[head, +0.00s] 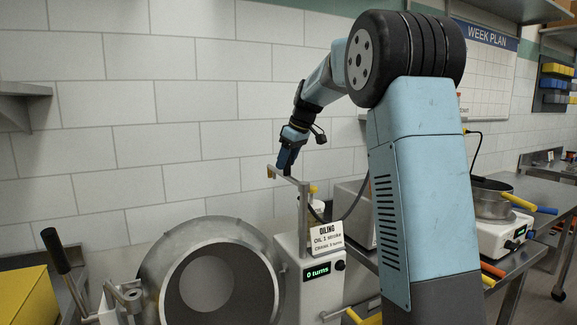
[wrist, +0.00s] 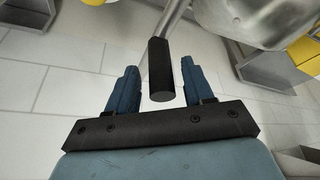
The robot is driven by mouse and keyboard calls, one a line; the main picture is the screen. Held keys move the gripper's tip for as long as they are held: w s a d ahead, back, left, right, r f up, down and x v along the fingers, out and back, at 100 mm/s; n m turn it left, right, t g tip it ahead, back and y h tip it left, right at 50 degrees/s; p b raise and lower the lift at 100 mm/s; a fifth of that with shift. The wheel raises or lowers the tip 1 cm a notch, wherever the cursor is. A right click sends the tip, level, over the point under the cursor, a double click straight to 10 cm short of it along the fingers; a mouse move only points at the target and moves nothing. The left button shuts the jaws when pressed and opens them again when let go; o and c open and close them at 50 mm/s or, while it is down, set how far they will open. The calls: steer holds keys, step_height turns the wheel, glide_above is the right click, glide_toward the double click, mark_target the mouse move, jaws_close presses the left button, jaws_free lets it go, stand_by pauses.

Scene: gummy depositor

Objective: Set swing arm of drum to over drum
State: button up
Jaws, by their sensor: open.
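The drum (head: 150,262) is a grey metal bowl with its round mouth facing me. The swing arm (head: 288,178) is a thin metal bar on an upright post to the right of the drum, its free end up at the left. My gripper (head: 287,158) is at this bar, pointing down, and covers part of it. In the wrist view my gripper (wrist: 155,88) is open, with a black cylindrical grip (wrist: 160,72) on a metal rod between its two blue fingers. Gaps show beside the grip. I cannot tell for sure that this grip belongs to the swing arm.
An oiling sign (head: 327,239) and a "0 turns" display (head: 318,272) are on the white housing beside the drum. A black-handled lever (head: 55,250) and a yellow box (head: 25,295) are at left. A pan (head: 490,203) stands at right. A tiled wall is behind.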

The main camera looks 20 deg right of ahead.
steer(key=shift+x, duration=1.05)
steer(key=shift+c, duration=0.3)
steer(key=c, duration=0.9)
steer(key=shift+d, duration=0.1)
jaws_close()
steer(key=shift+d+r, duration=0.1)
steer(key=shift+d, duration=0.05)
